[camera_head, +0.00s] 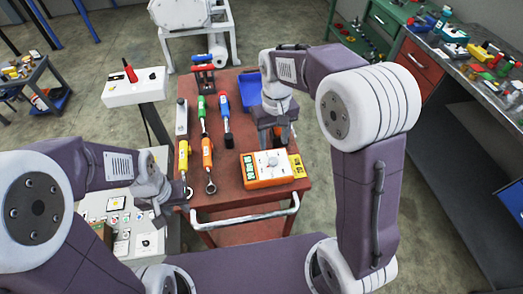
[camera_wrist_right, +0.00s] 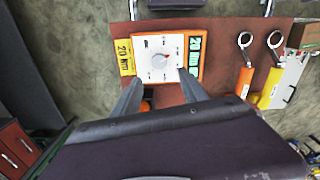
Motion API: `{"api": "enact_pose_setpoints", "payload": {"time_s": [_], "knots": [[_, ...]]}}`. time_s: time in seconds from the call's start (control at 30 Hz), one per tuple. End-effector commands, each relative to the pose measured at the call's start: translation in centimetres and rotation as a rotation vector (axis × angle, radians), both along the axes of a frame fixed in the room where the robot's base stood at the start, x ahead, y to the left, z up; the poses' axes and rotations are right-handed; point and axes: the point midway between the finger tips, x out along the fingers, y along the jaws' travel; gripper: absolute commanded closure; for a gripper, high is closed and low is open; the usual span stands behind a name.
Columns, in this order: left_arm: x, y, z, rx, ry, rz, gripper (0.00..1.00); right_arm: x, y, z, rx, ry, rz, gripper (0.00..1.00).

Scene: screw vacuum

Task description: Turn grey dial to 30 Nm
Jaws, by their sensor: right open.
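The torque device is an orange box with a white face (camera_head: 267,169), lying on the red cart top near its front edge. Its small grey dial (camera_wrist_right: 160,59) sits mid-face in the right wrist view, with a small red mark on it. A green display (camera_wrist_right: 195,52) and a yellow label (camera_wrist_right: 124,57) beside it both seem to read 20 Nm. My right gripper (camera_wrist_right: 160,76) is open and empty, its fingers spread either side of the dial's line, apart from it. My left gripper (camera_head: 166,196) hangs left of the cart; its fingers are too small to judge.
The red cart (camera_head: 228,192) carries several tools, including an orange-handled one (camera_head: 207,155) and a yellow-handled one (camera_head: 183,160), left of the device. A blue tray (camera_head: 249,88) lies behind. A white panel stand (camera_head: 136,88) is left of the cart.

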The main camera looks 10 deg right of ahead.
Motion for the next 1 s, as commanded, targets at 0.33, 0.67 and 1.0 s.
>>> {"api": "enact_pose_setpoints", "payload": {"time_s": [0.33,0.67,1.0], "knots": [[0.0,0.0,-0.8,0.0,0.0,0.0,0.64,-0.1,0.0,-4.7,0.0,0.0,-0.001,0.49],[0.0,0.0,-1.1,0.0,0.0,0.0,0.64,-0.1,0.0,-8.9,0.001,-0.005,-0.001,0.49],[0.0,0.0,-1.1,0.0,0.0,0.0,0.64,-0.1,0.0,-8.9,0.001,-0.006,-0.001,0.77]]}}
